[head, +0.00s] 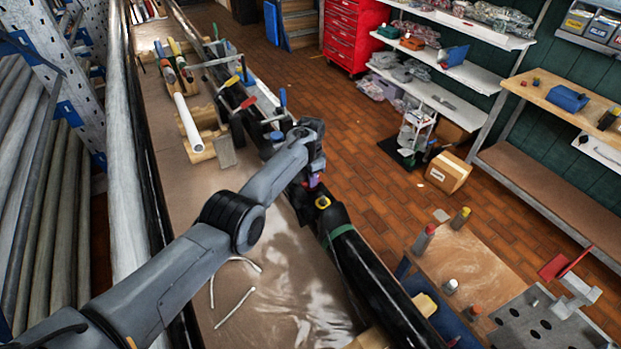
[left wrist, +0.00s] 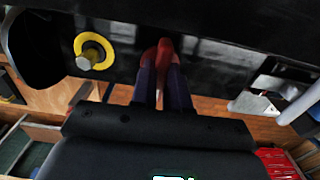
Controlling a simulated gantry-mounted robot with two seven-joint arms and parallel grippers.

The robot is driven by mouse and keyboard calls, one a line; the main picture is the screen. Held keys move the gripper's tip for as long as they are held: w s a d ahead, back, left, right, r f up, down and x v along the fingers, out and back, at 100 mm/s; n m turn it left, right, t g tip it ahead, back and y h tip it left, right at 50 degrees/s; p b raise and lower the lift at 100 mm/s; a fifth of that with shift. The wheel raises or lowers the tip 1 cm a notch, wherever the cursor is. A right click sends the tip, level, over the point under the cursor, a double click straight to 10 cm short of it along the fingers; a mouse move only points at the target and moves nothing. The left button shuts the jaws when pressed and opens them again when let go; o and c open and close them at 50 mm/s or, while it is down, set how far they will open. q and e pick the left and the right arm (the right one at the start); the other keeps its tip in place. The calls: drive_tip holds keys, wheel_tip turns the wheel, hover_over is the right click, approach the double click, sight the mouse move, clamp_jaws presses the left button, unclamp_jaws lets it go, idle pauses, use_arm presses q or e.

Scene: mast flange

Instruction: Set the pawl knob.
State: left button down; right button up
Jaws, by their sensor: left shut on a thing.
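A long black tube, the mast (head: 375,285), lies along the bench with a green band around it. My left gripper (head: 314,181) is at the mast's side, near its far end. In the left wrist view its two purple fingers (left wrist: 162,78) are shut on a red knob (left wrist: 164,50) at the black surface. The fingers partly hide the knob. A yellow ring with a metal pin (left wrist: 92,52) sits on the same black surface to the left of the fingers; a yellow fitting (head: 322,202) shows in the head view too. My right gripper is not in view.
The bench (head: 225,285) has white cords (head: 236,300) lying on it. A small table (head: 465,262) with bottles stands at right. A cardboard box (head: 447,172) is on the brick floor.

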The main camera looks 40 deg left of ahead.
use_arm(q)
drive_tip(key=n, duration=0.4)
drive_tip(key=shift+f, duration=0.1)
drive_tip(key=n, duration=0.4)
drive_tip(key=shift+f+n, duration=0.1)
drive_tip(key=shift+n, duration=0.2)
drive_tip(key=n+b, duration=0.1)
drive_tip(key=n, duration=0.3)
drive_tip(key=n+b, duration=0.1)
drive_tip(key=n, duration=0.4)
drive_tip(key=shift+s, duration=0.1)
idle(0.4)
drive_tip(key=c, duration=1.1)
unclamp_jaws()
